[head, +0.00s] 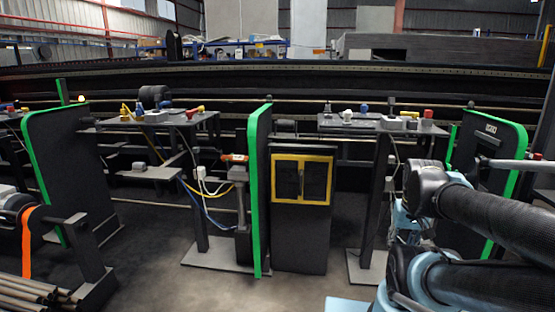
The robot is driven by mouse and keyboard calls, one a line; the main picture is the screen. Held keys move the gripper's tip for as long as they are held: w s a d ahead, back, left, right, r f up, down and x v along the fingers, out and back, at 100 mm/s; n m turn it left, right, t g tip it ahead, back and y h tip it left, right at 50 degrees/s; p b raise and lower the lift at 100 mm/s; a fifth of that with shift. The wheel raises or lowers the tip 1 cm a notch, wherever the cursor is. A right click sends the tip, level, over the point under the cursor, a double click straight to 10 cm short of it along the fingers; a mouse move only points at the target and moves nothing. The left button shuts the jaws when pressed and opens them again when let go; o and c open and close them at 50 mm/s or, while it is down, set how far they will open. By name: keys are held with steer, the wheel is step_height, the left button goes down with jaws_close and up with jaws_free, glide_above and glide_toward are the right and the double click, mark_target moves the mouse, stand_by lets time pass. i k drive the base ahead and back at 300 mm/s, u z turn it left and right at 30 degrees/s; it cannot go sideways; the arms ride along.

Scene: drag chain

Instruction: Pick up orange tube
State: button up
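A small orange-red and white item (235,158) lies on top of a narrow grey stand, left of the middle green-edged panel. It may be the orange tube, but it is too small to tell. A flat orange strip (26,245) hangs at the far left; it looks like a band rather than a tube. My arm (455,205) fills the right side with black and light blue links. I cannot make out my gripper or its fingers, and nothing held is visible.
Green-edged dark panels stand at left (65,165), middle (258,190) and right (490,160). Two raised work tables (185,122) (350,128) carry small coloured parts. Cables hang beside the grey stand. Metal pipes (30,295) lie at lower left. Bare floor (290,292) shows front centre.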

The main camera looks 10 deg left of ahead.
mark_target(241, 158)
steer(key=z, duration=1.85)
steer(key=k, duration=1.45)
steer(key=u, duration=2.1)
steer(key=i, duration=0.95)
